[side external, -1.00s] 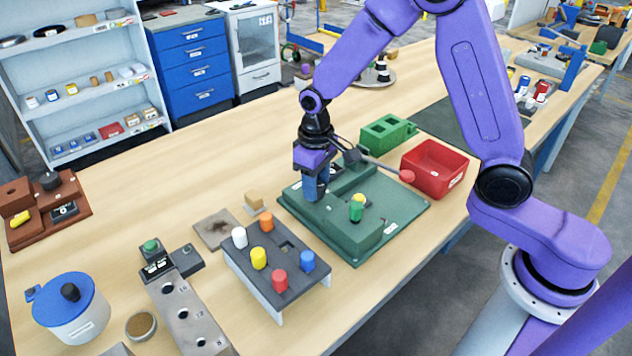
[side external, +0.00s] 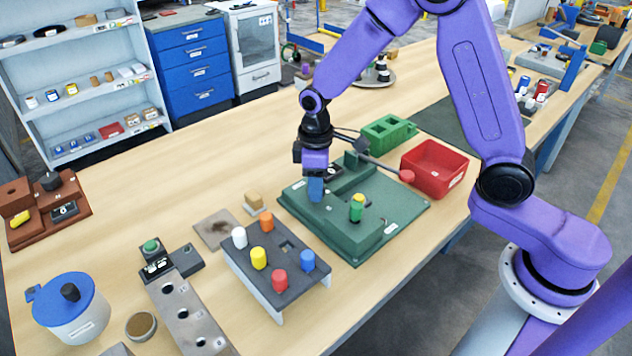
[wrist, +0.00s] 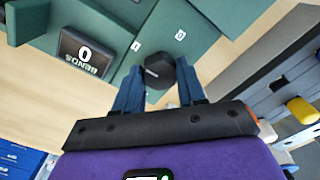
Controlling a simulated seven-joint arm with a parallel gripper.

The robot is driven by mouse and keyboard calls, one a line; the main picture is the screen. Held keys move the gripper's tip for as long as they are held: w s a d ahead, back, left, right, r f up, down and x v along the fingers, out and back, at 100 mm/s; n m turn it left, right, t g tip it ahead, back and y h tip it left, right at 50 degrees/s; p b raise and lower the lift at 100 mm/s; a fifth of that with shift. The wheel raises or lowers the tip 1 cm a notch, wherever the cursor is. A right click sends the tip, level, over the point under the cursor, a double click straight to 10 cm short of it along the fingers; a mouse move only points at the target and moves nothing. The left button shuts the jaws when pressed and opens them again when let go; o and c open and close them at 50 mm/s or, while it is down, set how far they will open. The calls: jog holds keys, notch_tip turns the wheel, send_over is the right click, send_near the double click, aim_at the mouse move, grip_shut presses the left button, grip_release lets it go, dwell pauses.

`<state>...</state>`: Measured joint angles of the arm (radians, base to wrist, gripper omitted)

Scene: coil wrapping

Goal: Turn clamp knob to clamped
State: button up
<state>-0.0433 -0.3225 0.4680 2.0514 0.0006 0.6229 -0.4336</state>
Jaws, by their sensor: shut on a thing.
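The black clamp knob (wrist: 158,70) sits on the green fixture, between my gripper's two blue fingers (wrist: 157,84) in the wrist view. My gripper is shut on the knob. White marks show on the green surface beyond the knob. In the side view my gripper (side external: 316,190) points down at the left part of the green fixture (side external: 398,208), and its fingers hide the knob. A green and yellow peg (side external: 357,208) stands upright on the fixture. A dark counter box reading 0 (wrist: 84,53) is on the fixture in the wrist view.
A dark peg block (side external: 285,262) with several coloured pegs stands in front of the fixture. A red bin (side external: 434,168) and a green block (side external: 387,132) are behind it. A red-ended lever (side external: 406,176) reaches over the fixture. The table at left centre is clear.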

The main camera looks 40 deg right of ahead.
jog(key=o, duration=1.1)
jog(key=shift+c, duration=0.2)
notch_tip(320, 180, up, 18)
jog(key=shift+f, duration=0.25)
jog(key=shift+s, duration=0.1)
jog(key=s+d+f+n, duration=0.1)
jog(key=s+d+f, duration=0.1)
jog(key=s, duration=0.7)
jog(key=s+d+f+n, duration=0.1)
jog(key=s+d+f, duration=0.1)
jog(key=s, duration=0.7)
jog(key=s+d+f+n, duration=0.1)
jog(key=s+d+f, duration=0.2)
jog(key=s, duration=0.7)
